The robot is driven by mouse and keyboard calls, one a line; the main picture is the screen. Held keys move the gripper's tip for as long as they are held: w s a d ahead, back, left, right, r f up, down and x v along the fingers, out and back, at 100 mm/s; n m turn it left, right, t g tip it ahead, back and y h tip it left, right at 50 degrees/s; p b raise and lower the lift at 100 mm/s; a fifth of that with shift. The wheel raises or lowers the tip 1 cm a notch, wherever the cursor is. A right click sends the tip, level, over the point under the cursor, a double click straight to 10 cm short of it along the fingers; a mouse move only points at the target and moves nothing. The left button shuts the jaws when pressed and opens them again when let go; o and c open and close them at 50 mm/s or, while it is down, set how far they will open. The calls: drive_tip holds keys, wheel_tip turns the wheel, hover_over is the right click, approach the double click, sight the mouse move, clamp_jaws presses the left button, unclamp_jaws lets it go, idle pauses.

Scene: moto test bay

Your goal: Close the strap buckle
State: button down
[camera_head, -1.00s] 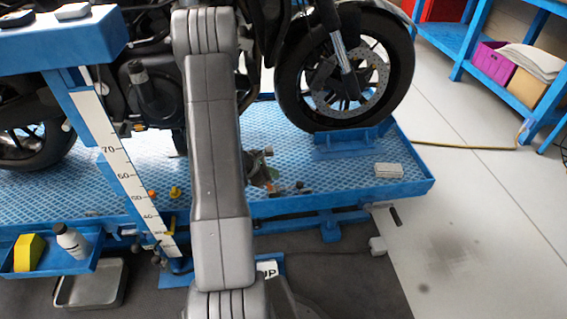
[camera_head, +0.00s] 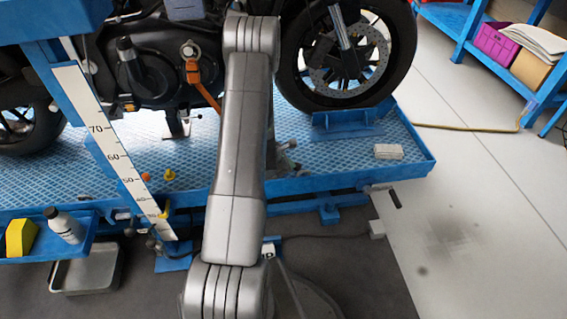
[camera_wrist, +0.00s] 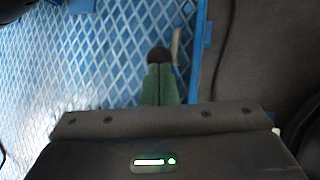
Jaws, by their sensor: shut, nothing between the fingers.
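An orange strap (camera_head: 208,94) hangs against the motorcycle's engine in the head view. A small grey and orange piece at its upper end (camera_head: 192,73) looks like the buckle; whether it is open or closed is too small to tell. My gripper (camera_wrist: 159,60) shows in the wrist view as two green fingers with dark tips, held together with nothing between them. It is over the blue lattice deck, apart from the strap. In the head view my arm mostly hides the gripper. The wrist view does not show the strap.
The motorcycle's front wheel (camera_head: 345,55) rests in a blue chock (camera_head: 345,130) on the lift deck (camera_head: 375,180). A white block (camera_head: 389,152) lies on the deck. A blue post with a scale (camera_head: 97,125) stands left. The floor at right is mostly clear.

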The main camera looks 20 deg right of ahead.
drive_tip(key=shift+d+f, duration=0.2)
drive_tip(key=shift+d, duration=0.05)
drive_tip(key=shift+f, duration=0.1)
drive_tip(key=b+x, duration=0.1)
drive_tip(key=b, duration=0.2)
drive_tip(key=shift+f, duration=0.35)
drive_tip(key=shift+d+b, duration=0.1)
drive_tip(key=shift+b, duration=0.85)
drive_tip(key=shift+s+d+b, duration=0.1)
drive_tip(key=shift+b, duration=0.2)
